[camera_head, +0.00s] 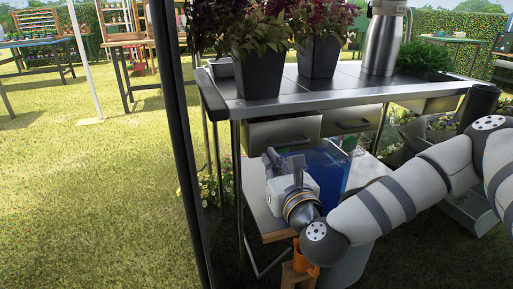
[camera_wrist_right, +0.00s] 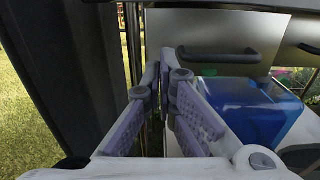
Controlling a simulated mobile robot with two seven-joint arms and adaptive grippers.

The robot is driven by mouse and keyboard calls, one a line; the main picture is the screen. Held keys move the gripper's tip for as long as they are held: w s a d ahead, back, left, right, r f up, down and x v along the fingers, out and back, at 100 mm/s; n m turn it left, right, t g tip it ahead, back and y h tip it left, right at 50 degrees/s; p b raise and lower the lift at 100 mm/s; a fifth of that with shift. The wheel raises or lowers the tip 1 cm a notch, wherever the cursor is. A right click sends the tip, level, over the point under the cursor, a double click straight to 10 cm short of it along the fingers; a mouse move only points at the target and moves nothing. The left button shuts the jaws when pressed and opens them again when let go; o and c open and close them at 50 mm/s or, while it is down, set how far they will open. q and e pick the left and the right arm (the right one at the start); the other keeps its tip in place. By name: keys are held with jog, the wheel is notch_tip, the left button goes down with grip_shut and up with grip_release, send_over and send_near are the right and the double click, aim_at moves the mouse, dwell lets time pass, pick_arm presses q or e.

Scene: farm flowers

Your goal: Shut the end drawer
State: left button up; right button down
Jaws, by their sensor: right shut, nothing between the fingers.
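The end drawer (camera_head: 283,132) is the leftmost one under the steel table top (camera_head: 330,90). Its grey front stands nearer to me than the drawer beside it, so it looks partly pulled out. In the right wrist view its front (camera_wrist_right: 215,28) and dark bar handle (camera_wrist_right: 217,56) show just beyond the fingers. My right gripper (camera_head: 272,160) is below and in front of the drawer's left part. Its fingers (camera_wrist_right: 163,80) are shut and empty, and contact with the drawer cannot be told. My left gripper is out of view.
The neighbouring drawer (camera_head: 350,121) is to the right. A blue translucent bin (camera_head: 330,167) stands on a low table below the drawers. Two dark flower pots (camera_head: 259,75) and a steel flask (camera_head: 384,40) stand on top. A dark upright post (camera_head: 176,140) is at the left.

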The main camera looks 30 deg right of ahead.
aim_at(257, 140)
jog(key=x, duration=0.7)
jog(key=shift+a, duration=0.1)
jog(key=shift+s, duration=0.1)
jog(key=b+x, duration=0.2)
jog(key=x, duration=0.1)
jog(key=b+x, duration=0.1)
jog(key=shift+w+f, duration=0.25)
jog(key=shift+w, duration=0.05)
jog(key=shift+w+r, duration=0.2)
jog(key=shift+r, duration=0.3)
jog(key=shift+d, duration=0.2)
